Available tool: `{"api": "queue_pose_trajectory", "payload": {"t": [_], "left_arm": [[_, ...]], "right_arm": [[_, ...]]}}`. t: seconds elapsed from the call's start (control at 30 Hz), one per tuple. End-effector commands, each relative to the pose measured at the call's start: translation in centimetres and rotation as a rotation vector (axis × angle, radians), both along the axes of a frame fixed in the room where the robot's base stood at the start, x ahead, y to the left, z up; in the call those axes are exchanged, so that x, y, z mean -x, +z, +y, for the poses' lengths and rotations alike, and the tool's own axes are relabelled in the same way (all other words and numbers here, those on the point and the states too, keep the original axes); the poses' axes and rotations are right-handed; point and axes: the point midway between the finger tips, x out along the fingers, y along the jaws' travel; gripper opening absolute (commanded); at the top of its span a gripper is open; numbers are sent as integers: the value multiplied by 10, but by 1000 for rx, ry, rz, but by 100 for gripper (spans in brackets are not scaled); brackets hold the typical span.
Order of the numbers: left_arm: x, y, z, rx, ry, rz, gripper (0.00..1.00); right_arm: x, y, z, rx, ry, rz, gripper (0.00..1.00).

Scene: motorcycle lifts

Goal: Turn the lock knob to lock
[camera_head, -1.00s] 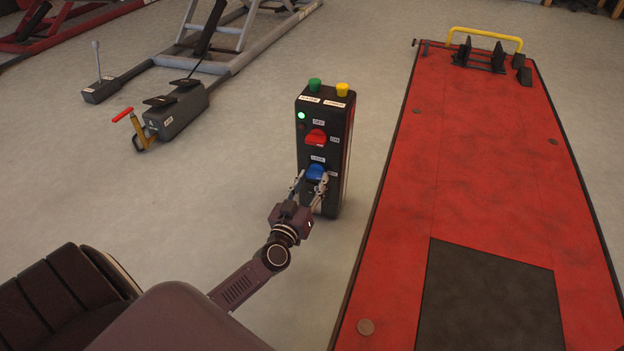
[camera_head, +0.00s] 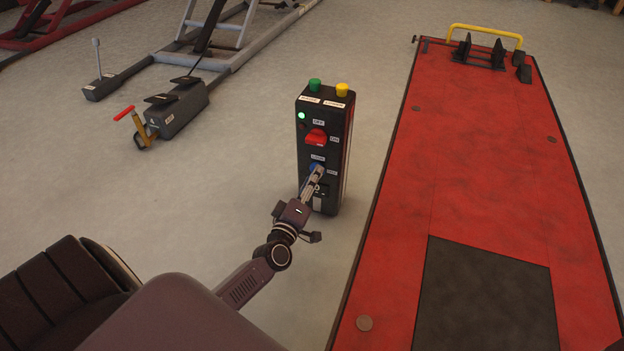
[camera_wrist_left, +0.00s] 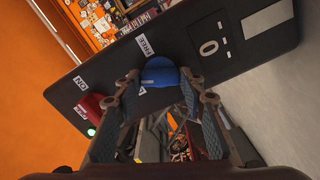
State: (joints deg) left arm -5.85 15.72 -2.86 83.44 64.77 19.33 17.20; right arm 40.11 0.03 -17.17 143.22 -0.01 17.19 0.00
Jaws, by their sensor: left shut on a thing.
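The blue lock knob (camera_head: 313,167) is on the front of the black control post, below the red switch. My left gripper (camera_head: 317,175) is at the knob, its fingers nearly lined up one over the other and hiding much of it. In the left wrist view the blue knob (camera_wrist_left: 160,72) sits between the two fingertips (camera_wrist_left: 160,78), which are shut on it. A FREE label (camera_wrist_left: 145,44) shows beside the knob; another label is partly hidden by a finger. How far the knob is turned is hard to tell. My right gripper is not in view.
The black control post (camera_head: 325,110) stands on the floor with a red switch (camera_head: 316,137), a green button (camera_head: 315,85), a yellow button (camera_head: 342,89) and a lit green lamp (camera_head: 301,115). A red lift platform (camera_head: 480,160) lies close on the right.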

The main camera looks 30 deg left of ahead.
Motion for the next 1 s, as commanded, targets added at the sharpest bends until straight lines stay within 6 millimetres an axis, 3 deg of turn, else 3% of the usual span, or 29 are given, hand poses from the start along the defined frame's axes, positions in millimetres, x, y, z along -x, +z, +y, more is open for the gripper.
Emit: {"api": "queue_pose_trajectory", "payload": {"t": [0.5,1.0], "left_arm": [[1,-2,-1,362,0,-84,13],[1,-2,-1,450,0,-103,13]], "right_arm": [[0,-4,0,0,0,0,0],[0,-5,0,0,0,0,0]]}}
